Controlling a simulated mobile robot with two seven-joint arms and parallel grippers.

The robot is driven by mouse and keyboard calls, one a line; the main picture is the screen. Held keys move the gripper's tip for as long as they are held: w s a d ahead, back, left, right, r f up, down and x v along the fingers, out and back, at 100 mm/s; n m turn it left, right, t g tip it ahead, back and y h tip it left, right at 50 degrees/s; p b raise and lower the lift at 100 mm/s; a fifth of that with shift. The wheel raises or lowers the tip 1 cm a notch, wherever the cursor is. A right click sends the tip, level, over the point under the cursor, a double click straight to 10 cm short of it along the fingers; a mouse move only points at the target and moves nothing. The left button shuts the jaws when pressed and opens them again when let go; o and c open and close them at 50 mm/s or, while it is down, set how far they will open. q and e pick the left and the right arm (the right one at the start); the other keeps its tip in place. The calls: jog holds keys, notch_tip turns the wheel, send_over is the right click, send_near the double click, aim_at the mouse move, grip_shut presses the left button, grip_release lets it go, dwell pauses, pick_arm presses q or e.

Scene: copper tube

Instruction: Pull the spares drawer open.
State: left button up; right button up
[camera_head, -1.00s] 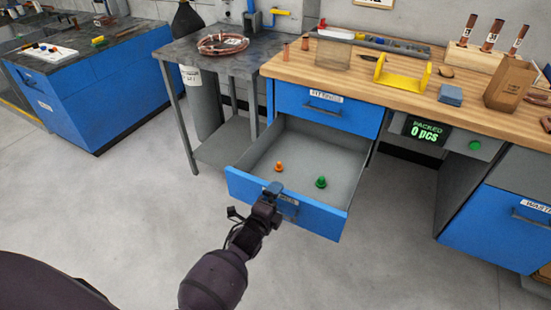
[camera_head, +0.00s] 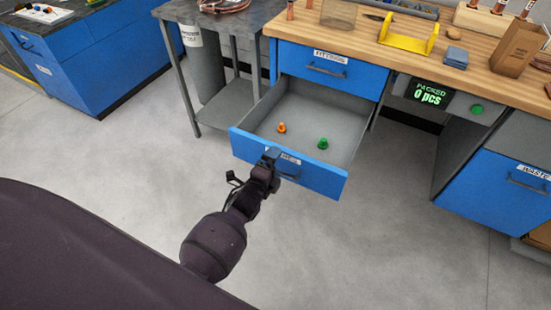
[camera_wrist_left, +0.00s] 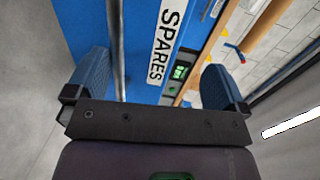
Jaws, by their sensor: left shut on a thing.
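The blue spares drawer (camera_head: 330,183) is pulled well out below the closed fittings drawer, and its grey inside shows. An orange cone-like piece (camera_head: 282,128) and a green one (camera_head: 323,144) stand upright on its floor. My left gripper (camera_head: 271,157) is at the middle of the drawer front, shut on its handle, which it partly hides. In the left wrist view, the SPARES label (camera_wrist_left: 165,45) and the grey handle bar (camera_wrist_left: 117,45) lie between the blue finger pads. My right gripper is not in view.
The fittings drawer (camera_head: 325,72) sits just above, under the wooden bench top (camera_head: 350,40). A grey side table (camera_head: 235,30) stands close on the left. A blue waste bin front (camera_head: 500,185) is at the right. The floor before the drawer is clear.

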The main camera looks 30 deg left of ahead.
pick_arm(q)
jog(key=shift+s+r, duration=0.2)
jog(key=shift+r, duration=0.25)
jog(key=shift+c, duration=0.7)
jog(key=shift+s, duration=0.35)
jog(key=c, duration=0.7)
jog(key=shift+o, duration=0.2)
jog(key=s+f+p, duration=0.1)
jog(key=s+f, duration=0.1)
jog(key=s, duration=0.7)
jog(key=shift+f, duration=0.35)
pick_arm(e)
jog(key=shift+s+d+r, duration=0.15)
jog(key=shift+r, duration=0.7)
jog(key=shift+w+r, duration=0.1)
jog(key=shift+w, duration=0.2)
